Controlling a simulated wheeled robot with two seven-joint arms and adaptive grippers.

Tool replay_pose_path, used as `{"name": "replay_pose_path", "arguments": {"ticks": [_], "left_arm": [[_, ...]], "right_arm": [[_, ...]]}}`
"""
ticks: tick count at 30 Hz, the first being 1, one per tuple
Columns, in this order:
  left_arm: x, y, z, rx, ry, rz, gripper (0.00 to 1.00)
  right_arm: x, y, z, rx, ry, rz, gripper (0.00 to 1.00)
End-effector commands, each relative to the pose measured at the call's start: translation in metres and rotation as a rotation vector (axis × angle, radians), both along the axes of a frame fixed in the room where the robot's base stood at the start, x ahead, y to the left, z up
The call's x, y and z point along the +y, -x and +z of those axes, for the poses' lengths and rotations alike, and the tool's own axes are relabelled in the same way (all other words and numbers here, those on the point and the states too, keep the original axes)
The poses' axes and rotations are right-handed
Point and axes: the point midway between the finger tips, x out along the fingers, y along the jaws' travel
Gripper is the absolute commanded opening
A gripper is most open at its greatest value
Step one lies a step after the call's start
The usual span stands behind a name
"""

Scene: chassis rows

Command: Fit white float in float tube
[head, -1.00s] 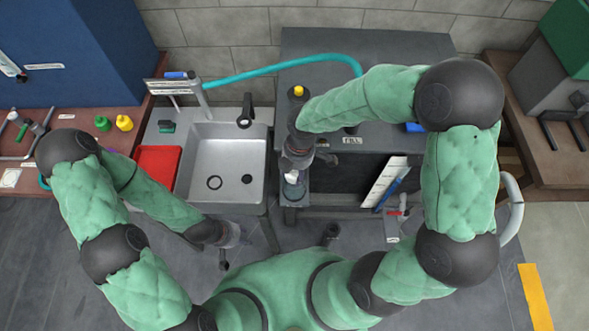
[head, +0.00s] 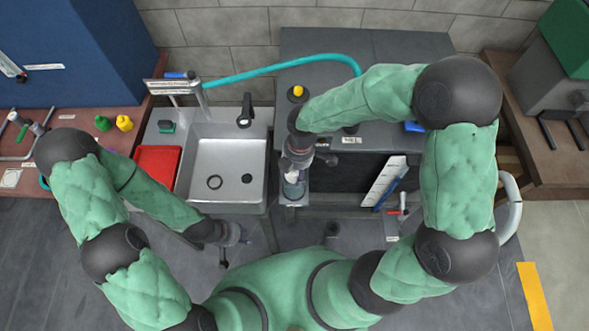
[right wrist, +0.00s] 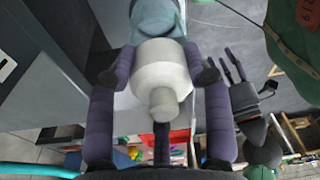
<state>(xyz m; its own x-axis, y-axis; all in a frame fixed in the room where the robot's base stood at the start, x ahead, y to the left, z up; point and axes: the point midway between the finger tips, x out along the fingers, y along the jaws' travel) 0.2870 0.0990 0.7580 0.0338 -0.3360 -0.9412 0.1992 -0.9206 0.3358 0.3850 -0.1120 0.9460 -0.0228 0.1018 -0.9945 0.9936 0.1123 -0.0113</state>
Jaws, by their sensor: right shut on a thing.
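The white float (right wrist: 161,76) is a thick white cylinder with a narrower stub, held between the purple fingers of my right gripper (right wrist: 160,84) in the right wrist view. The float tube (right wrist: 153,22) is clear and bluish, directly beyond the float's far end. I cannot tell whether the float's far end is inside the tube mouth or just in front of it. In the head view my right gripper (head: 296,168) points down over the tube (head: 294,189), partly hiding it. My left gripper (head: 236,236) hangs low before the sink, away from the tube; its fingers are unclear.
The metal sink (head: 228,150) stands left of the tube, with a red tray (head: 158,165) beside it. A grey cabinet (head: 390,55) with a teal hose (head: 290,64) stands behind. A white panel (head: 383,181) leans at the right.

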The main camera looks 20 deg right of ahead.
Motion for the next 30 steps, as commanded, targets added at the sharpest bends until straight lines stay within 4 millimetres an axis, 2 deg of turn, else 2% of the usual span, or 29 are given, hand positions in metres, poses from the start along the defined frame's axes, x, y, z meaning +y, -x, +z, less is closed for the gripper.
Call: {"name": "replay_pose_path", "arguments": {"ticks": [14, 30], "left_arm": [[0.000, 0.000, 0.001, 0.000, 0.000, 0.000, 0.40], [0.000, 0.000, -0.009, 0.000, 0.000, 0.000, 0.40]], "right_arm": [[0.000, 0.000, -0.001, 0.000, 0.000, 0.000, 0.21], [0.000, 0.000, -0.015, 0.000, 0.000, 0.000, 0.20]]}}
